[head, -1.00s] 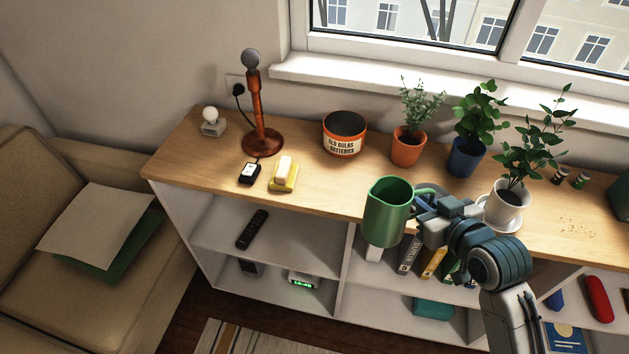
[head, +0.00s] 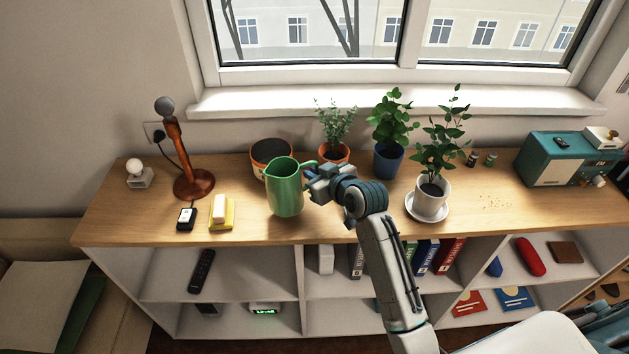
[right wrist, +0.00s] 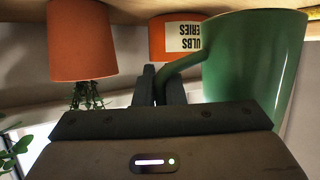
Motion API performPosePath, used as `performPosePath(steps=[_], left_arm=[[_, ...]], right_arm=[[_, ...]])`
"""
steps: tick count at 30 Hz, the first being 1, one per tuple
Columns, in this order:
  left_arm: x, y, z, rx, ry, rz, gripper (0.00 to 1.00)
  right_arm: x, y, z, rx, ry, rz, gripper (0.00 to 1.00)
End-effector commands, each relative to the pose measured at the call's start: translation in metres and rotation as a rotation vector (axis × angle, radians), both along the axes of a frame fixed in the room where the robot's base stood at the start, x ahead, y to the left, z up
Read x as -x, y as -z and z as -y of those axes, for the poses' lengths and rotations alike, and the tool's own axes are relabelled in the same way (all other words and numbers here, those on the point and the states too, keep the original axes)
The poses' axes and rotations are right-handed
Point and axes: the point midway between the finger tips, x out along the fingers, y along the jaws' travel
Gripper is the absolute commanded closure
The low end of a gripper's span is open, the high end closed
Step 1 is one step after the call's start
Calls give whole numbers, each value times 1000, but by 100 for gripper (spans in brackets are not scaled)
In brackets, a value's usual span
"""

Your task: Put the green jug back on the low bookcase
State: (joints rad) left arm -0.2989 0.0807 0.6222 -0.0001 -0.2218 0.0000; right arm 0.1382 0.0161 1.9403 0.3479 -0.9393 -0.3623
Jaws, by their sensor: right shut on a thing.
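The green jug (head: 286,190) is upright over the wooden top of the low bookcase (head: 340,228), in front of the orange-rimmed tub. My right gripper (head: 314,174) is shut on the jug's handle, on the jug's right side. The right wrist view shows the jug (right wrist: 255,65) upside down in the picture, with its handle between the fingers (right wrist: 158,85). I cannot tell whether the jug's base touches the wood or hangs just above it. My left gripper is not in view.
The tub (head: 268,150) and a plant in an orange pot (head: 334,153) stand close behind the jug. A yellow dish (head: 230,214) lies to its left. A white pot (head: 432,198) on a saucer stands to the right. Bare wood lies in front.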

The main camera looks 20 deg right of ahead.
Motion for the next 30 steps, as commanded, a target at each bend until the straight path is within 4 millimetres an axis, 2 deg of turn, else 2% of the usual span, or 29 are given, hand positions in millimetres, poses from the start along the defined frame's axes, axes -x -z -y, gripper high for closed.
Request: performPosePath(steps=[7,19,20,22,30], left_arm=[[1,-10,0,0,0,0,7],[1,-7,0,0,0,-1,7],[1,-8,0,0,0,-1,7],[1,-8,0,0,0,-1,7],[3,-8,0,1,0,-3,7]], right_arm=[[1,28,0,-3,1,-1,100],[1,35,0,-2,2,1,100],[1,35,0,0,1,-2,85],[1,35,0,0,1,-2,71],[1,34,0,0,1,-1,69]])
